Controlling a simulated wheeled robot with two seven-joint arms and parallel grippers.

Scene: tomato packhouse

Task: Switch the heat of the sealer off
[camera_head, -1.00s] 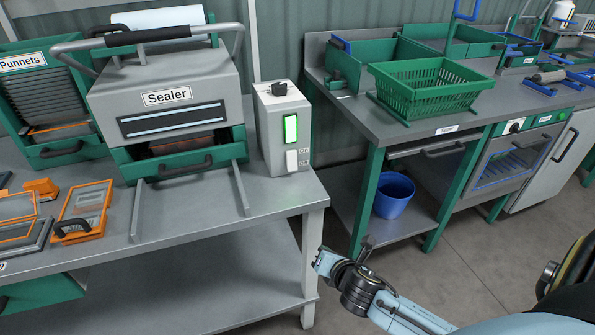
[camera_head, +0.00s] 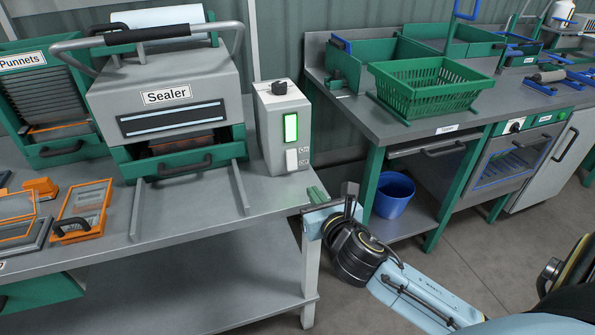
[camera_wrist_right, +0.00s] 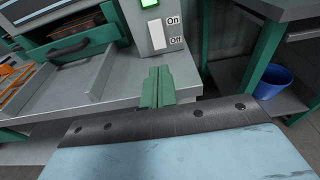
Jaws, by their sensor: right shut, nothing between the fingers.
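The sealer (camera_head: 165,95) stands on the left bench with its lid handle across the top. Beside it is a grey control box (camera_head: 284,125) with a black knob (camera_head: 280,88) on top, a lit green lamp (camera_head: 291,127) and a white rocker switch (camera_head: 292,160) below. In the right wrist view the switch (camera_wrist_right: 157,34) sits beside "On" above and "Off" below. My right gripper (camera_head: 317,194) has green fingers, shut and empty, by the bench's right edge, below and apart from the switch. Its fingers show in the right wrist view (camera_wrist_right: 157,86). My left gripper is out of view.
A punnet rack (camera_head: 45,100) and orange-framed trays (camera_head: 80,210) are at the left. Right of a gap stands another bench with a green basket (camera_head: 432,88); a blue bucket (camera_head: 393,195) is on its lower shelf. The bench top before the control box is clear.

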